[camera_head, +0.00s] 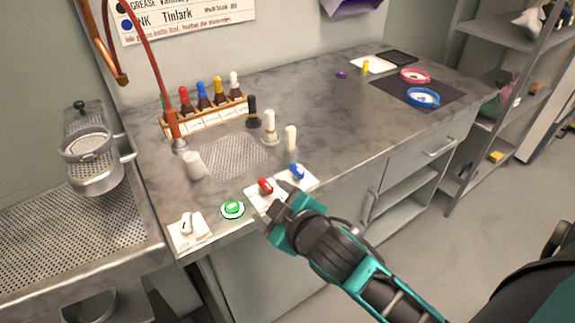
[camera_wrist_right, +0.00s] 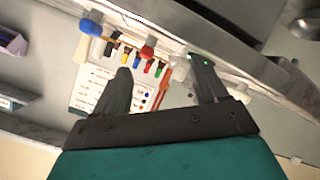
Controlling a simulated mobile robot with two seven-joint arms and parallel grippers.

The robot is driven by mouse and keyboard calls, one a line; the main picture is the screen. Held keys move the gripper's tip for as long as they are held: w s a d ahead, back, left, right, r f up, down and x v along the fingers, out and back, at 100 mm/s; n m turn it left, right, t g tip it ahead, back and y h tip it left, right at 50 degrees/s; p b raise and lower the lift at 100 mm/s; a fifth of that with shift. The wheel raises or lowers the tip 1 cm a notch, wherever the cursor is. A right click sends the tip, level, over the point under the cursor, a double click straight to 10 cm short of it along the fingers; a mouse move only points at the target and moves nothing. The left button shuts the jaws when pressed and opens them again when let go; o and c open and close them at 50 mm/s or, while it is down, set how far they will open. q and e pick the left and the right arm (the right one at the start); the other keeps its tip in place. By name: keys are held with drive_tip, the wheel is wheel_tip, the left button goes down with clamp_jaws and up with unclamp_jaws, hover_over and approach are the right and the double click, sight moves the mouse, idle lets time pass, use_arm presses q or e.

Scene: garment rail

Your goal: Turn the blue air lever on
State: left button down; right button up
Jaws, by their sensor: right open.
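The blue air lever (camera_head: 296,171) stands on a white plate at the front edge of the counter. A blue knob also shows at the upper left of the right wrist view (camera_wrist_right: 91,25). The red lever (camera_head: 265,186) is on a similar plate just left of it. My right gripper (camera_head: 279,207) is open and empty in front of the red lever, below and left of the blue lever, apart from the blue one. In the wrist view the red knob (camera_wrist_right: 148,52) shows between the two fingers. My left gripper is not in view.
Left along the counter edge are a green button (camera_head: 232,208) and a white switch (camera_head: 186,225). Behind stand a rack of coloured bottles (camera_head: 205,115), a perforated mat (camera_head: 222,157) and pale cylinders (camera_head: 290,138). A dark mat (camera_head: 392,91) with two rings lies at the far right.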

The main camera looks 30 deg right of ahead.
drive_tip(key=w+a+r+n+t+y, duration=0.3)
drive_tip(key=w+a+r+n+y, duration=0.15)
drive_tip(key=r+n, duration=0.35)
drive_tip(key=w+a+r+n+t+y, duration=0.3)
drive_tip(key=a+r+n+y, duration=0.25)
drive_tip(key=r+n, duration=0.3)
drive_tip(key=s+a+r+n+g+y, duration=0.25)
drive_tip(key=a+n+g+y, duration=0.45)
drive_tip(key=n, duration=0.5)
drive_tip(key=n+g+h, duration=1.2)
drive_tip(key=n+h, duration=0.5)
drive_tip(key=n, duration=0.2)
approach(297, 169)
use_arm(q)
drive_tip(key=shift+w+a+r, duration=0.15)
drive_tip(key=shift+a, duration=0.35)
use_arm(e)
wheel_tip(297, 169, down, 8)
drive_tip(key=shift+w+f, duration=0.15)
drive_tip(key=shift+f, duration=0.1)
drive_tip(key=shift+c, duration=0.3)
